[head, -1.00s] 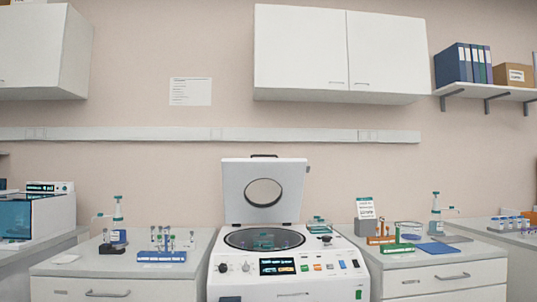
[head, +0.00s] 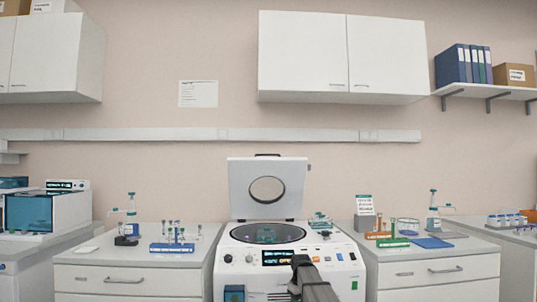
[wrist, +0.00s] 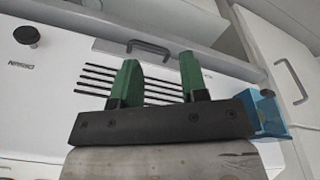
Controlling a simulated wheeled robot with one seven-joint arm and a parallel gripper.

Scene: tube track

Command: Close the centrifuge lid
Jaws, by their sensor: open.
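The white centrifuge (head: 340,262) stands between two counters in the head view. Its lid (head: 291,188), a white panel with a round window and a dark handle on its top edge, stands upright, open behind the bowl. The dark-rimmed bowl (head: 262,233) shows a teal rotor inside. My arm reaches up from the bottom in front of the centrifuge's front panel, below the lid; its fingertips cannot be made out there. In the wrist view, my gripper (wrist: 161,78) has two green fingers apart with nothing between them, facing a white panel with dark slots and a grey handle (wrist: 149,47).
Tube racks stand on the counters, a blue one (head: 172,248) at left and a green one (head: 393,243) at right. A blue box (wrist: 270,115) is right of my gripper in the wrist view. White wall cabinets (head: 340,58) hang above. Space over the bowl is clear.

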